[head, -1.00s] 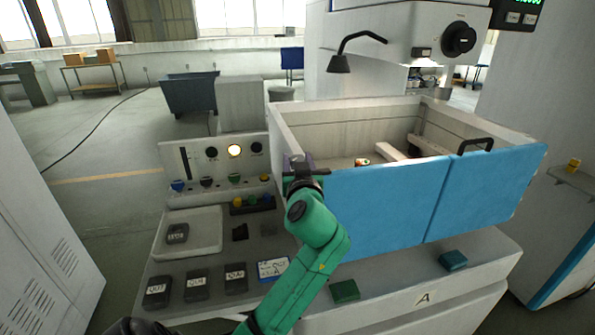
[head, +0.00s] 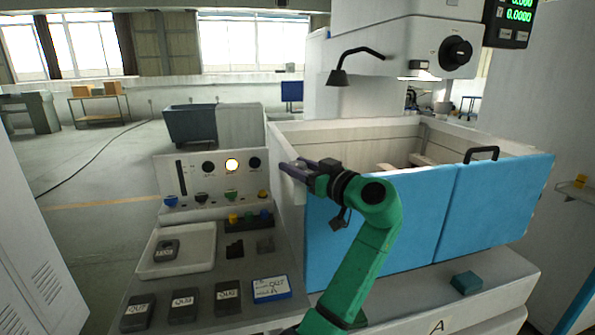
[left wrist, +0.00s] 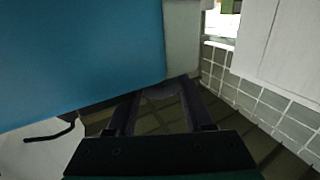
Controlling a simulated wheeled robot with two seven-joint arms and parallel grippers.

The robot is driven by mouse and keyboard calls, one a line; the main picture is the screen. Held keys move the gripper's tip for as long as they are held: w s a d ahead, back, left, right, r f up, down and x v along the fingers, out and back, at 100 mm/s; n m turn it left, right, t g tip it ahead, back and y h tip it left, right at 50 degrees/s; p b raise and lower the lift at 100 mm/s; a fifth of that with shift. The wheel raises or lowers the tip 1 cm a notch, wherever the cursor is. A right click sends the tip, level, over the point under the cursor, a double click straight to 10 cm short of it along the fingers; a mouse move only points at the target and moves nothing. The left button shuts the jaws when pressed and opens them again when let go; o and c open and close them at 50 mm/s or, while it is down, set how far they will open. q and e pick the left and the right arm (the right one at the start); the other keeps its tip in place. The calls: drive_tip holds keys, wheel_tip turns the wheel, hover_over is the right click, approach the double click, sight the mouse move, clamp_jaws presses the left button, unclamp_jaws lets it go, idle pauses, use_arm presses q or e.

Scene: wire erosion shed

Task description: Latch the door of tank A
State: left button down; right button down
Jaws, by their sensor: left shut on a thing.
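The blue door (head: 400,225) of tank A stands upright along the tank's front, its two panels meeting at a narrow seam. My left gripper (head: 292,168) is at the tank's front left corner, beside the door's left edge. It is shut on a dark purple-grey piece that looks like the latch. In the left wrist view the rounded latch piece (left wrist: 162,90) sits between my fingers, close to the blue door (left wrist: 80,55) and a pale post (left wrist: 183,35). My arm hides part of the door's left edge. My right gripper is out of view.
A black handle (head: 482,154) tops the right door panel. A control panel (head: 213,178) with a lit lamp stands left of the tank. A shallow tray (head: 205,265), several labelled dark blocks and a card (head: 271,289) lie on the left bench. A teal block (head: 467,281) rests on the front ledge.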

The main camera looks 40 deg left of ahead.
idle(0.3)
use_arm(q)
drive_tip(key=shift+c, duration=1.4)
unclamp_jaws()
drive_tip(key=s+d+b, duration=0.2)
drive_tip(key=d+b, duration=0.2)
drive_tip(key=d, duration=1)
drive_tip(key=shift+s+d, duration=0.15)
